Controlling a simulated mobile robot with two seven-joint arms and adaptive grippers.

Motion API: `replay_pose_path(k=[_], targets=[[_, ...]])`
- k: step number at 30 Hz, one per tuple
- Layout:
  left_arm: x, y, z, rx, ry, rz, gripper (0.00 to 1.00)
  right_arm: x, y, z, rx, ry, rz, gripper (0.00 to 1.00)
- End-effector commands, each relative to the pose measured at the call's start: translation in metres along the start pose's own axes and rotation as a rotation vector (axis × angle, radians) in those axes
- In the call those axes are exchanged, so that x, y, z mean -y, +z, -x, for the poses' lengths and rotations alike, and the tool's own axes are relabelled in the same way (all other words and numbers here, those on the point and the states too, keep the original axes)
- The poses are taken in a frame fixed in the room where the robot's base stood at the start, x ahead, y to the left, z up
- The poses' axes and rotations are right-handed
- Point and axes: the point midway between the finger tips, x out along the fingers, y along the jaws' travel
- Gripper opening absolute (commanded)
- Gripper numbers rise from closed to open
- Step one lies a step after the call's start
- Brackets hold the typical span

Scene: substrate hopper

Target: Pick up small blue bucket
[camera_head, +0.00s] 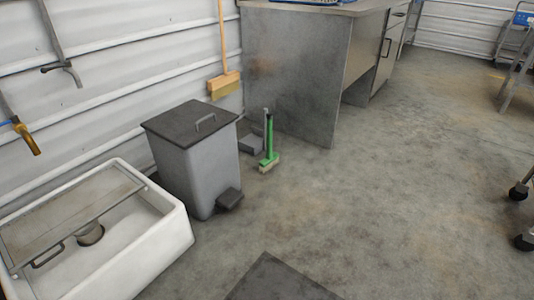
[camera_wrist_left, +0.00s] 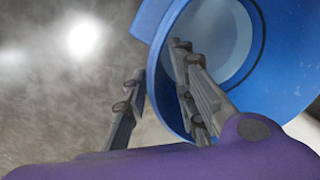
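In the left wrist view a blue bucket (camera_wrist_left: 158,80) fills the upper right, its round mouth turned toward the camera and its paler inside in sight. My left gripper (camera_wrist_left: 158,65) is at the bucket's rim. One finger reaches into the mouth, and the other is outside, close beside the wall. The fingers stand apart with the wall between them; I cannot tell whether either touches it. The bucket's right side and lower part are cut off or hidden. In the head view neither the bucket nor either gripper shows.
In the head view a white sink (camera_head: 150,254) stands at lower left beside a grey pedal bin (camera_head: 190,176). A green-handled brush (camera_head: 269,145) stands near a metal workbench (camera_head: 290,85). Castored legs (camera_head: 522,190) show at the right edge. The middle floor is clear.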

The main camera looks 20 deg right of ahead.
Motion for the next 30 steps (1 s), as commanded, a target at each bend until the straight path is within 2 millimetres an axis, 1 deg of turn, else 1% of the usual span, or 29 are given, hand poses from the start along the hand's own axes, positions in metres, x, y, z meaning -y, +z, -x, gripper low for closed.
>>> replay_pose_path(k=[4, 7, 9, 10, 15, 26, 30], targets=[[0.001, 0.000, 0.002, -0.001, -0.001, 0.000, 0.25, 0.000, 0.003, 0.003, 0.007, 0.001, 0.000, 0.40], [0.001, 0.000, 0.002, -0.001, -0.001, 0.000, 0.12, 0.000, 0.003, 0.003, 0.006, 0.001, 0.000, 0.40], [0.001, 0.000, 0.002, -0.001, -0.001, -0.001, 0.03, 0.000, -0.002, 0.000, -0.003, -0.001, 0.001, 0.40], [0.000, 0.000, 0.002, -0.001, -0.001, -0.001, 0.00, 0.001, -0.005, -0.001, -0.008, -0.002, 0.001, 0.40], [0.000, 0.000, 0.002, -0.001, 0.000, 0.000, 0.00, 0.002, -0.013, -0.004, -0.024, -0.004, 0.003, 0.40], [0.000, -0.001, 0.003, -0.003, 0.000, -0.001, 0.00, 0.001, -0.008, -0.001, -0.015, -0.002, 0.001, 0.40], [0.000, -0.001, 0.008, -0.003, 0.000, -0.001, 0.00, 0.001, -0.007, 0.002, -0.013, -0.001, -0.001, 0.40]])
